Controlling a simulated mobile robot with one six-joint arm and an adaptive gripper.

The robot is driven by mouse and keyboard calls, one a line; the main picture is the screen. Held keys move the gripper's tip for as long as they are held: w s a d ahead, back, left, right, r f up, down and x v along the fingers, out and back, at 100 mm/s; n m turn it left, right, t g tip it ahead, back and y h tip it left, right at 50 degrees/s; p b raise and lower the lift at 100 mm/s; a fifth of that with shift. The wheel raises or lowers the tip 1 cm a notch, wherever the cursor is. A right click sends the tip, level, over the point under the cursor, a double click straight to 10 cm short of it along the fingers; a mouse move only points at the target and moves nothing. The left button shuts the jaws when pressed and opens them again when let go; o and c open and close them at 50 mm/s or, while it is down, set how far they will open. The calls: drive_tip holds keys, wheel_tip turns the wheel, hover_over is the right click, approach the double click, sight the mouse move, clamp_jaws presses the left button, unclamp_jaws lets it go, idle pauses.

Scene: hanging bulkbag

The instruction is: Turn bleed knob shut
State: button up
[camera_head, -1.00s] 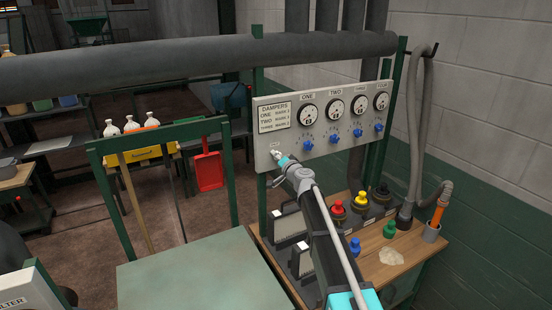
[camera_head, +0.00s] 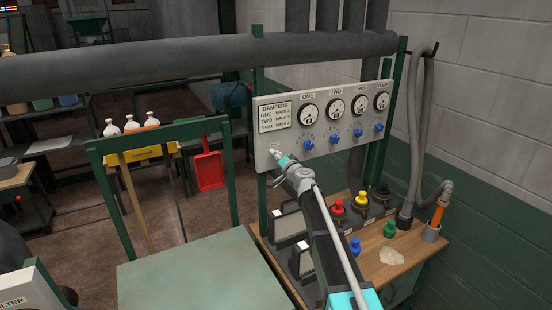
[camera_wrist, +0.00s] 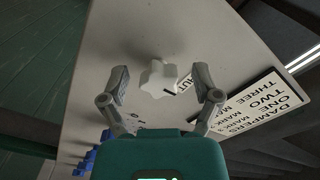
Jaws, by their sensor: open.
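The bleed knob (camera_wrist: 158,79) is a pale, lobed knob on the grey damper panel (camera_wrist: 105,50). In the wrist view it lies between my two open fingers, with a gap visible on each side. A dark mark and part of a "SHUT" label show beside it. My gripper (camera_wrist: 161,88) is open around the knob. In the head view my gripper (camera_head: 279,157) is at the lower left corner of the panel (camera_head: 330,150), and the knob is mostly hidden there by the gripper.
Several blue damper knobs (camera_head: 308,145) sit under dials to the right on the panel. Below is a wooden bench (camera_head: 400,245) with red, yellow, blue and green-topped items. A thick grey pipe (camera_head: 180,62) runs above, and a green table (camera_head: 200,275) stands at left.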

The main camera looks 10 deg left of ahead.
drive_tip(key=v, duration=1.2)
idle(0.4)
drive_tip(key=s+d+f+n+g+h+b, duration=0.1)
drive_tip(key=s+d+f+n+g+b, duration=0.15)
drive_tip(key=s+f+g, duration=0.4)
drive_tip(key=s+d+f+n+g+h+b, duration=0.1)
drive_tip(key=s+d+f+n+g, duration=0.2)
drive_tip(key=s+f, duration=0.7)
drive_tip(key=s+d+f+m+g+h+b, duration=0.1)
drive_tip(key=s+d+f+g+h, duration=0.1)
drive_tip(key=s+d+f+h, duration=0.2)
drive_tip(key=s+d+f+g+h+b, duration=0.1)
drive_tip(key=s+d+f+g+h, duration=0.2)
drive_tip(key=s+d, duration=0.7)
drive_tip(key=shift+s+d+f+m+h+b, duration=0.4)
drive_tip(key=shift+d+f+h, duration=0.1)
drive_tip(key=shift+f, duration=0.2)
drive_tip(key=shift+g, duration=0.25)
